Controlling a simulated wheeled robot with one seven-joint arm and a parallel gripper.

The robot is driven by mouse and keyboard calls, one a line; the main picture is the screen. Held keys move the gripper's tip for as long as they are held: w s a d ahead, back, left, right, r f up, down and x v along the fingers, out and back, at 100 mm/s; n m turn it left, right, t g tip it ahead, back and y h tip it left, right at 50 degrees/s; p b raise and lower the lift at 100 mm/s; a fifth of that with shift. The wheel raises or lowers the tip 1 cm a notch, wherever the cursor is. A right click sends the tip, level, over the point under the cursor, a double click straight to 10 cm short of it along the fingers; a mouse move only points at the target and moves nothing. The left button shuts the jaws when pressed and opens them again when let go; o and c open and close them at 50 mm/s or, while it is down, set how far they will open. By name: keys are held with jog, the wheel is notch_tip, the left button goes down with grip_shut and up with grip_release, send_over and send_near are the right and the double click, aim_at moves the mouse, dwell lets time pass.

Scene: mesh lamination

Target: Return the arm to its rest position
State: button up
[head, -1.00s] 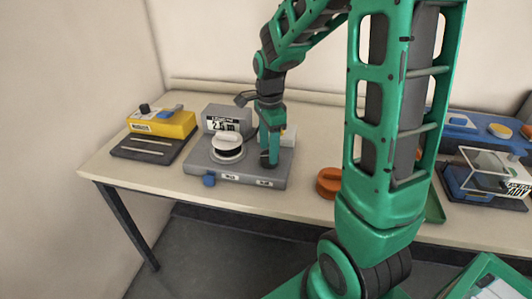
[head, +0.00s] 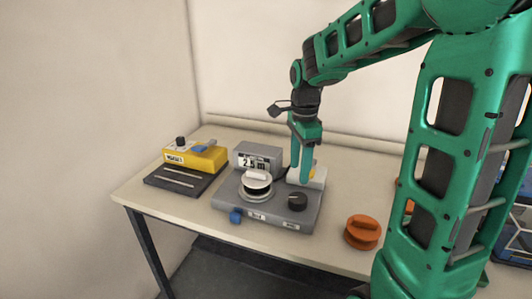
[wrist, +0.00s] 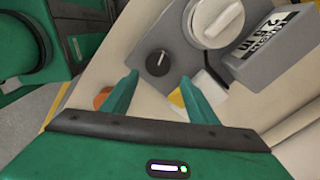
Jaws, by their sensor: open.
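My gripper (head: 298,168) is green and points down above the back right part of a grey device in the head view. The grey device (head: 275,215) has a display, a white round knob (head: 256,182), a black knob (head: 297,201) and a blue knob (head: 235,216) at its front. In the wrist view my two fingertips (wrist: 158,82) are spread apart with nothing between them. The black knob (wrist: 158,63) lies beyond the fingertips there, and the white knob (wrist: 217,20) is to its upper right.
A yellow device (head: 195,157) on a dark base stands at the left of the table (head: 150,197). An orange round object (head: 362,231) sits right of the grey device. A white block (head: 308,178) is close beside my gripper. The wall rises behind the table.

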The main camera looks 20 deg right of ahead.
jog(key=shift+s, duration=0.1)
jog(key=s+d+f+n, duration=0.1)
jog(key=s+d+n, duration=0.1)
jog(key=s+n, duration=0.5)
jog(key=s+d+f+n, duration=0.1)
jog(key=s+n, duration=0.6)
jog(key=s, duration=1)
jog(key=shift+s+d, duration=0.2)
jog(key=shift+d, duration=0.25)
jog(key=shift+w+f, duration=0.3)
jog(key=shift+w, duration=0.3)
